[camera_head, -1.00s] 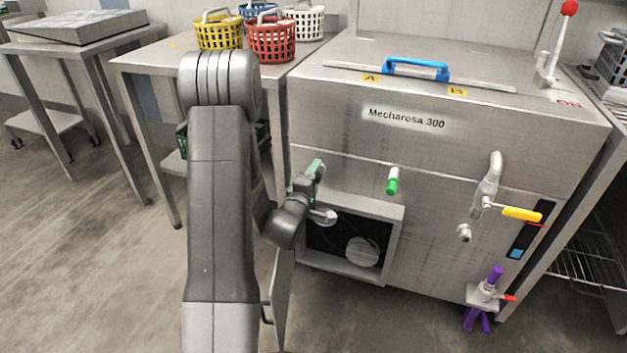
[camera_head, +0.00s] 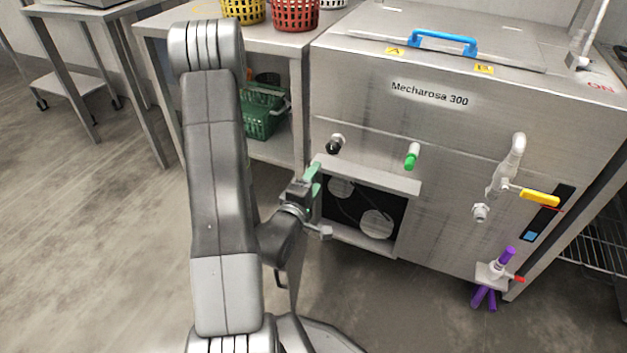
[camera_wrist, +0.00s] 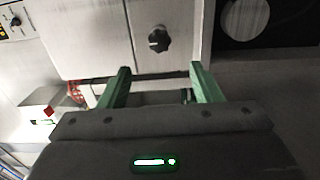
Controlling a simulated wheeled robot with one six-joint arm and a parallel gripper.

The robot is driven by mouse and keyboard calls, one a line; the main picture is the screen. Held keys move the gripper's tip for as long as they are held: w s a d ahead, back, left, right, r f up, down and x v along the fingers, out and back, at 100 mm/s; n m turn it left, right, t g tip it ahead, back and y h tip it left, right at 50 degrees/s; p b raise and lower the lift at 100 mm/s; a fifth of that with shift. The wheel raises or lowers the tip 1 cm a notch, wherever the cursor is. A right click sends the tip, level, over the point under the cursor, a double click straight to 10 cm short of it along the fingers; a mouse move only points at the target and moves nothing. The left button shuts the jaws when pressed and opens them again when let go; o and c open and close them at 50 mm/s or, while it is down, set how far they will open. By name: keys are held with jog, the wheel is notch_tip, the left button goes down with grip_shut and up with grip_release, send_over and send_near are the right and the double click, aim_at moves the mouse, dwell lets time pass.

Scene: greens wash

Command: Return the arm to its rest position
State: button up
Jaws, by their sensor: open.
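My gripper (camera_head: 313,184) is in front of the left part of the steel washing machine (camera_head: 450,130), beside its open lower compartment (camera_head: 365,215). In the wrist view its two green fingers (camera_wrist: 160,84) stand wide apart with nothing between them. A black knob (camera_wrist: 159,39) on the machine's front lies beyond the fingertips, apart from them. The same knob shows in the head view (camera_head: 335,145), above the gripper. My arm is bent and fills the left middle of the head view.
A steel table (camera_head: 275,38) with yellow (camera_head: 243,8) and red baskets (camera_head: 294,14) stands behind my arm; a green basket (camera_head: 258,118) sits on its lower shelf. The machine carries a green-tipped knob (camera_head: 412,156), yellow-handled tap (camera_head: 540,197) and purple valve (camera_head: 491,280). Floor (camera_head: 90,240) at left is clear.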

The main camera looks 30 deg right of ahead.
aim_at(333, 151)
jog(key=shift+w+d, duration=0.1)
dwell(0.4)
jog(key=b+x, duration=0.1)
jog(key=x, duration=1.2)
jog(key=shift+w+d+b, duration=0.15)
jog(key=shift+d+b, duration=0.15)
jog(key=shift+b, duration=0.1)
